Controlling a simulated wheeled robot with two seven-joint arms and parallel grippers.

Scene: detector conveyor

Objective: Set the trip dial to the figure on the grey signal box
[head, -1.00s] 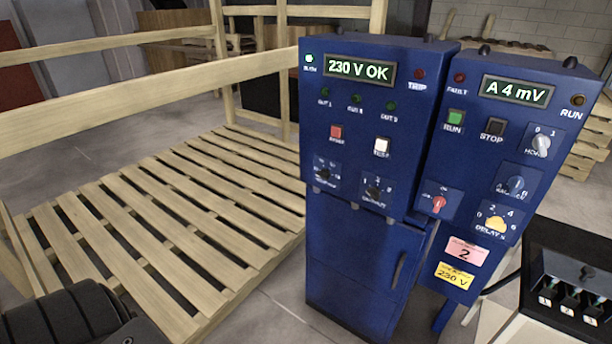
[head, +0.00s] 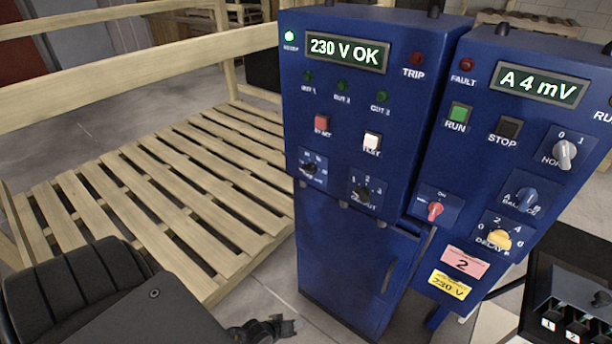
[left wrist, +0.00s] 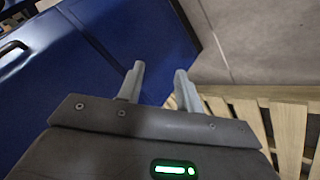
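The left blue cabinet (head: 345,100) carries two black dials in its lower part: a left dial (head: 312,168) and a right dial with numbers (head: 366,194). Their small labels are too blurred to name the trip dial with certainty, and where the pointers stand is unclear. No grey signal box can be made out in these views. My left gripper (head: 275,328) is low in front of the cabinet's base, below the dials and apart from them. In the left wrist view its two fingers (left wrist: 160,88) stand apart with nothing between them. My right gripper is out of view.
The right blue cabinet (head: 525,120) reads "A 4 mV" and has several knobs and buttons. Its pink tag (head: 463,263) shows 2. The left display (head: 347,50) reads "230 V OK". A wooden slatted platform (head: 170,195) lies left.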

